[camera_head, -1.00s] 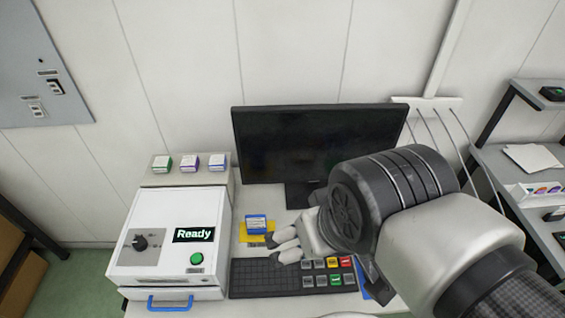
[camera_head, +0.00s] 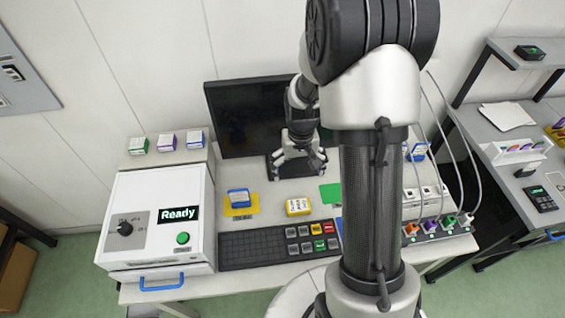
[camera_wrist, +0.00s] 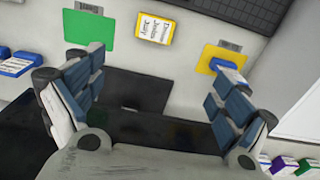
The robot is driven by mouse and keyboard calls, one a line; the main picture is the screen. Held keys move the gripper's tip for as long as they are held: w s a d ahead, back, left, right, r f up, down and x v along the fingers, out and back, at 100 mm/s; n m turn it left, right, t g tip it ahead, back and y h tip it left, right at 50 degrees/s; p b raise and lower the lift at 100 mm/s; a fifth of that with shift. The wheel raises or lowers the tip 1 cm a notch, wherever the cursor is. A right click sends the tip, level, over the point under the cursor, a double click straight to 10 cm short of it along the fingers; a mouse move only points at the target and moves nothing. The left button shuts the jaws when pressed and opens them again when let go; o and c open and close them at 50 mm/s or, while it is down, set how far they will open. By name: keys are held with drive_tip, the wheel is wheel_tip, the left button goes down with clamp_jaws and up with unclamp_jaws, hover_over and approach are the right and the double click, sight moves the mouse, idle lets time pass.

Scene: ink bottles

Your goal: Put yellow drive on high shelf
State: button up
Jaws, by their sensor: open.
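The yellow drive (camera_head: 298,206), a small box with a white label, stands on the desk between the keyboard and the monitor. It also shows in the wrist view (camera_wrist: 155,29), beyond and between my fingertips. My gripper (camera_head: 298,172) is open and empty above the desk, in front of the monitor and behind the drive. Its spread fingers also show in the wrist view (camera_wrist: 150,75), apart from the drive. The high shelf (camera_head: 503,52) is the upper grey board of the rack at the right, with a black device (camera_head: 529,52) on it.
A blue drive (camera_head: 239,197) stands on a yellow mat left of the yellow drive; a bare green mat (camera_head: 330,194) lies to the right. The monitor (camera_head: 245,118) stands behind. A white machine reading Ready (camera_head: 160,215) is at left. Cables hang between desk and rack.

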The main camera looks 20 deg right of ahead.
drive_tip(key=b, duration=0.3)
hover_over(298, 205)
wheel_tip(298, 205, down, 16)
wheel_tip(298, 205, down, 5)
drive_tip(key=shift+f+b, duration=0.1)
drive_tip(key=shift+b, duration=0.7)
drive_tip(key=c, duration=1.3)
drive_tip(key=shift+r, duration=0.2)
